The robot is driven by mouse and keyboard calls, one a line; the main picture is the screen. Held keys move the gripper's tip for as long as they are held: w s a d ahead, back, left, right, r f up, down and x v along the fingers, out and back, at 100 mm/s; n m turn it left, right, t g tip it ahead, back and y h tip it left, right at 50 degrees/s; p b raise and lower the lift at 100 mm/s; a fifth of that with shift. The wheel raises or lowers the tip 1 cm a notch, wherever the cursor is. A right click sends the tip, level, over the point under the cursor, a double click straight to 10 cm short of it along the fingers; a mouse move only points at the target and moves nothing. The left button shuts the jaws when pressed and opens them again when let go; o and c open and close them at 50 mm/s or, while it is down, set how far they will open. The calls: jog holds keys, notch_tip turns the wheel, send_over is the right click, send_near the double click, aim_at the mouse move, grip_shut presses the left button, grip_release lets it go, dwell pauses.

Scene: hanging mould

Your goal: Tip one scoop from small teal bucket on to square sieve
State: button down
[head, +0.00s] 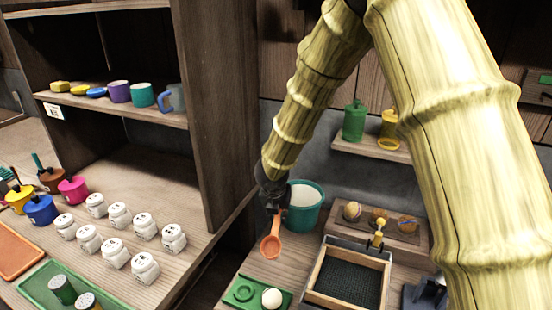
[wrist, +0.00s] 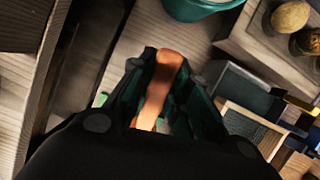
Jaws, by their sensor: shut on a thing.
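My gripper (head: 274,203) is shut on the handle of an orange scoop (head: 270,246), which hangs below it in the head view. The scoop's handle (wrist: 161,88) shows between my fingers in the wrist view. I cannot tell whether the scoop's bowl holds anything. The small teal bucket (head: 305,217) stands just behind and to the right of my gripper, with white material inside; its rim (wrist: 194,10) shows at the top of the wrist view. The square sieve (head: 345,279), a wooden frame with dark mesh, lies to the right of the scoop and apart from it.
A green tray (head: 240,292) with a white ball (head: 271,298) lies below the scoop. A wooden block (head: 408,236) with round items stands behind the sieve. Several white jars (head: 144,267) stand on the left bench, beside a tall shelf panel (head: 215,110).

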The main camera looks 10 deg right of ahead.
jog(key=shift+d+n, duration=0.1)
jog(key=shift+n, duration=0.2)
jog(key=shift+s+r+n+t+y, duration=0.2)
jog(key=shift+r+n+t+y, duration=0.1)
jog(key=shift+n, duration=0.4)
jog(key=shift+s+d+r+n+y+p, duration=0.2)
jog(key=shift+r+n+y+p, duration=0.15)
jog(key=shift+n, duration=0.45)
